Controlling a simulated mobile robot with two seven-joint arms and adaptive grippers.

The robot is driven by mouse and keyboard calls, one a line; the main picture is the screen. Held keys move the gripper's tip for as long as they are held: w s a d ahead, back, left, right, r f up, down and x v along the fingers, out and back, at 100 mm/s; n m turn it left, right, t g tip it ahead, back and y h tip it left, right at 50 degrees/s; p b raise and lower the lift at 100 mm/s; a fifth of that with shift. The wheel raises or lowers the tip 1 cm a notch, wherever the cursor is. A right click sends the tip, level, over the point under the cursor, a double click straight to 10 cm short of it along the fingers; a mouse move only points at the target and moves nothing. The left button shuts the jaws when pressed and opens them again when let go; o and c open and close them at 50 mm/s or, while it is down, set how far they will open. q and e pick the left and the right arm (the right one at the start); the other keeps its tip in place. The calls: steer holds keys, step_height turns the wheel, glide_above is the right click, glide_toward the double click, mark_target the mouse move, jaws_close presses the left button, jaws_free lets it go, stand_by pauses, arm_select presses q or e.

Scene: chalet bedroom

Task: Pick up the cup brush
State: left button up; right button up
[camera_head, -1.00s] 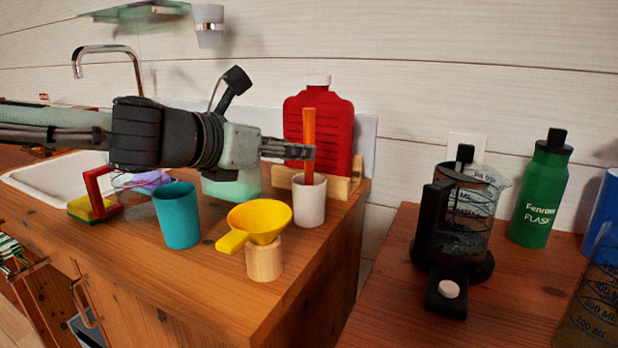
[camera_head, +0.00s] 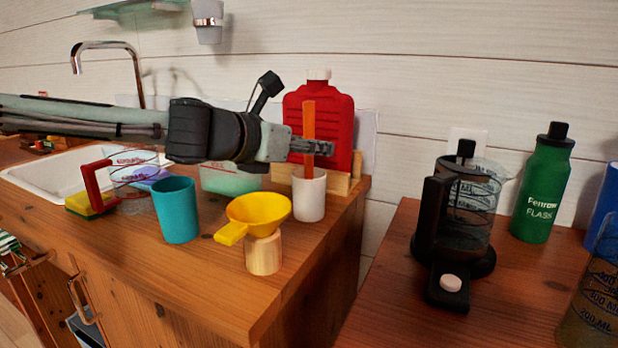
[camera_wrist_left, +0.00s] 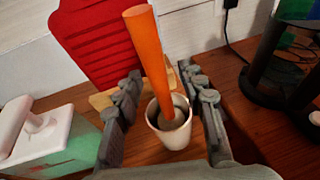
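The cup brush shows as an orange handle (camera_head: 309,124) standing up out of a white cup (camera_head: 309,197) near the counter's right end. In the left wrist view the handle (camera_wrist_left: 148,60) leans a little, and its lower end is hidden inside the cup (camera_wrist_left: 172,128). My left gripper (camera_head: 318,146) comes in from the left at the height of the handle's lower part, just above the cup's rim. In the left wrist view its fingers (camera_wrist_left: 160,95) are open, one on each side of the handle, with gaps between. My right gripper is not in view.
A red bottle (camera_head: 340,118) stands behind the cup. A yellow funnel (camera_head: 260,210) on a wooden block (camera_head: 263,254) and a teal cup (camera_head: 177,212) stand in front and left. A sink (camera_head: 50,172) lies at the left, and a coffee maker (camera_head: 461,220) stands right across a gap.

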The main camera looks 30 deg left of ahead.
arm_select(q)
jaws_close()
steer(key=shift+r, duration=0.1)
stand_by(0.4)
